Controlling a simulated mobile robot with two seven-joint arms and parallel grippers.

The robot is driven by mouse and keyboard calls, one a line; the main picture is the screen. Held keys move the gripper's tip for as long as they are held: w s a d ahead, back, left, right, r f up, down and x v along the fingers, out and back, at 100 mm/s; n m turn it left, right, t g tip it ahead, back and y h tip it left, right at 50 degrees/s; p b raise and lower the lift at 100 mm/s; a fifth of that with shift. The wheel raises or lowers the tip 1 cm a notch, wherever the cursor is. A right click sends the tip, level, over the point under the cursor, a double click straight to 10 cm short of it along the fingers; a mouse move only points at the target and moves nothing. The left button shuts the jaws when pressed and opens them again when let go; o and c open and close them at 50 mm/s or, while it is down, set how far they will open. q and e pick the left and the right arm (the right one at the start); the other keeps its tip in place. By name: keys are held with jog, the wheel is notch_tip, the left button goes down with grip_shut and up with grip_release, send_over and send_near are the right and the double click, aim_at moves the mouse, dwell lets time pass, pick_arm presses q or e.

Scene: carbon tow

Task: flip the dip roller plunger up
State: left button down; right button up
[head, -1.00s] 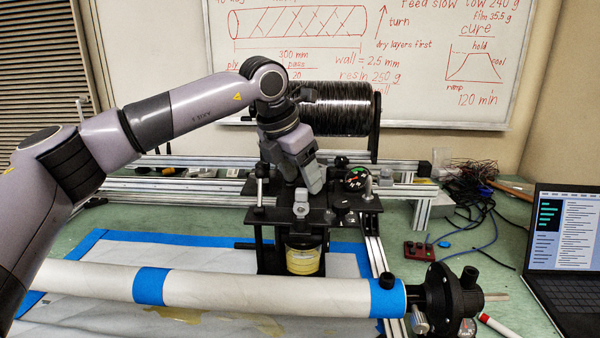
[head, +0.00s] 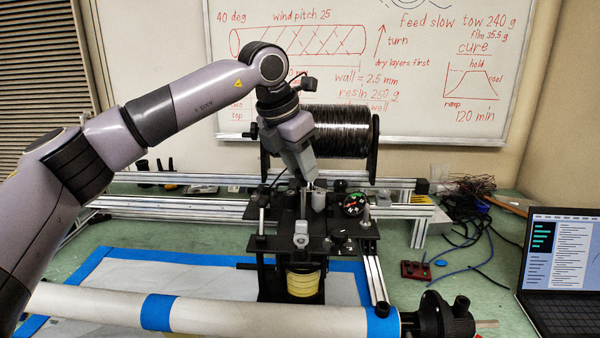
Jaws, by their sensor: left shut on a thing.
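My left gripper (head: 307,183) reaches down from above onto the black dip roller unit (head: 314,246), behind its front plate. It is shut on a thin, dark upright part (head: 304,204), which looks like the dip roller plunger; the fingers hide its upper end. A short grey cylinder (head: 319,200) stands just right of the fingertips. A grey tab (head: 301,235) sits lower on the front of the unit, above a yellowish ribbed roller or cup (head: 302,281). My right gripper is not in view.
A black tow spool (head: 341,133) stands behind the gripper. A round dial (head: 355,204) and posts crowd the unit's right side. A white tube with blue bands (head: 260,316) crosses the front. A laptop (head: 562,270) is at right, with a red box (head: 414,270) nearer the middle.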

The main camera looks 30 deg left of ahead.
pick_arm(q)
notch_tip(320, 180, up, 4)
jog(key=shift+f+p, duration=0.2)
jog(key=shift+p, duration=0.55)
jog(key=shift+w, duration=0.1)
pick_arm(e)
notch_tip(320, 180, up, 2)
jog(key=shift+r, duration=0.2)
pick_arm(q)
jog(key=shift+r, duration=0.1)
jog(key=c, duration=0.7)
grip_release()
jog(key=shift+c, duration=0.2)
jog(key=v, duration=0.7)
jog(key=shift+b, duration=0.45)
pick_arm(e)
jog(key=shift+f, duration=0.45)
